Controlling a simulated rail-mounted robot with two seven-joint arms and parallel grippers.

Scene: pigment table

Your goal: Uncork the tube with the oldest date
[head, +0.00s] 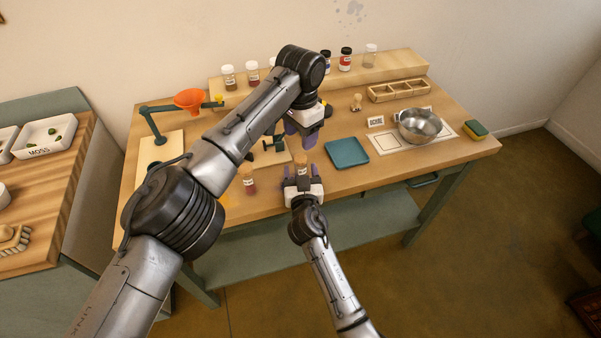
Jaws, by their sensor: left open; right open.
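A small corked tube (249,184) with a pale label and reddish contents stands near the table's front edge, left of my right gripper. A second corked tube (302,168) with a pale label is at my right gripper (301,175), which is open with its purple fingers on either side of the tube. I cannot tell if they touch it. My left gripper (300,143) is open, fingers pointing down, a little above and behind that tube. Its arm crosses the view and hides part of the table. The dates on the labels are too small to read.
Several jars (346,60) stand on the back shelf (400,66). A blue tray (347,153), a metal bowl (419,126), a wooden divided box (398,91) and a sponge (475,130) are to the right.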

